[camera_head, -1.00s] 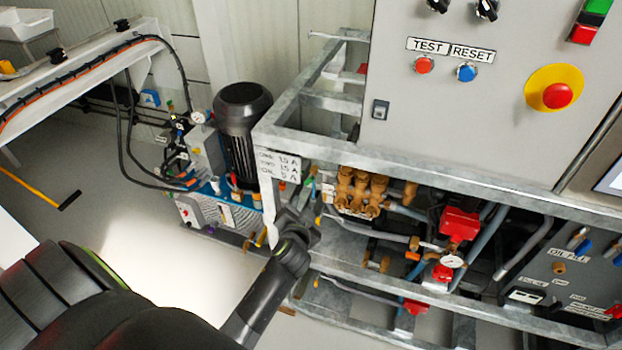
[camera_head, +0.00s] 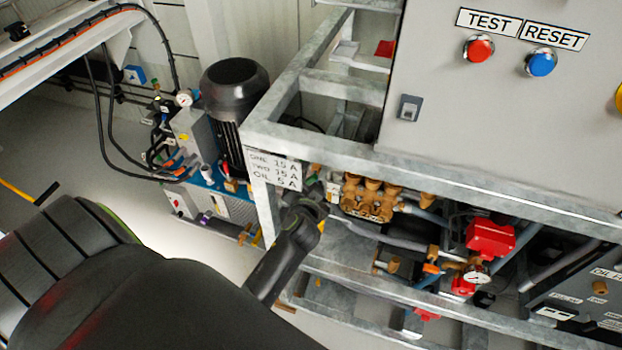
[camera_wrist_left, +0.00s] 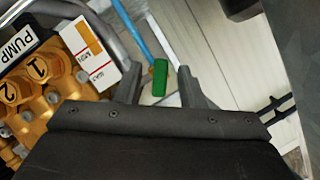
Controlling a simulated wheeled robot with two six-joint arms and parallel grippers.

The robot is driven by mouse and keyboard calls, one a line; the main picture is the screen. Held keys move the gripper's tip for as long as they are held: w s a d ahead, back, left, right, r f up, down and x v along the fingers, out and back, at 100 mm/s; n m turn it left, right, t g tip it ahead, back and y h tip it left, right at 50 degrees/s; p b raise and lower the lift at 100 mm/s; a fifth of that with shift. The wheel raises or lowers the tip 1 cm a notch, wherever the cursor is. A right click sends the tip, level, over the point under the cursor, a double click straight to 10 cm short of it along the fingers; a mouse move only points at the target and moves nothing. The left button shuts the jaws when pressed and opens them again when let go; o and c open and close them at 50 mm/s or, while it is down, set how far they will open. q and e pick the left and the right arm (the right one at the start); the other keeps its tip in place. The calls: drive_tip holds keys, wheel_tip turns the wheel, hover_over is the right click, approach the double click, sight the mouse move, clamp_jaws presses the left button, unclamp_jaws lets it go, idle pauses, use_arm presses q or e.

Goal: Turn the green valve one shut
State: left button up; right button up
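The green valve handle (camera_wrist_left: 160,78) shows in the left wrist view as a short upright green bar, between my left gripper's two fingers. My left gripper (camera_wrist_left: 161,88) is open, with a gap on each side of the handle, and I see no contact. In the head view my left gripper (camera_head: 316,190) is beside the frame's corner post, left of the brass pump block (camera_head: 368,196). The handle is mostly hidden there by the gripper. My right gripper is not in view.
The steel frame (camera_head: 330,145) and its amp label (camera_head: 274,170) are close to my left wrist. The pump block, marked 1 and 2, is left of the fingers in the wrist view. A black motor (camera_head: 233,100) stands behind. Red valves (camera_head: 490,238) are further right.

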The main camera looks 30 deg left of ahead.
use_arm(q)
drive_tip(key=shift+s+r, duration=0.1)
drive_tip(key=shift+c, duration=1.4)
clamp_jaws()
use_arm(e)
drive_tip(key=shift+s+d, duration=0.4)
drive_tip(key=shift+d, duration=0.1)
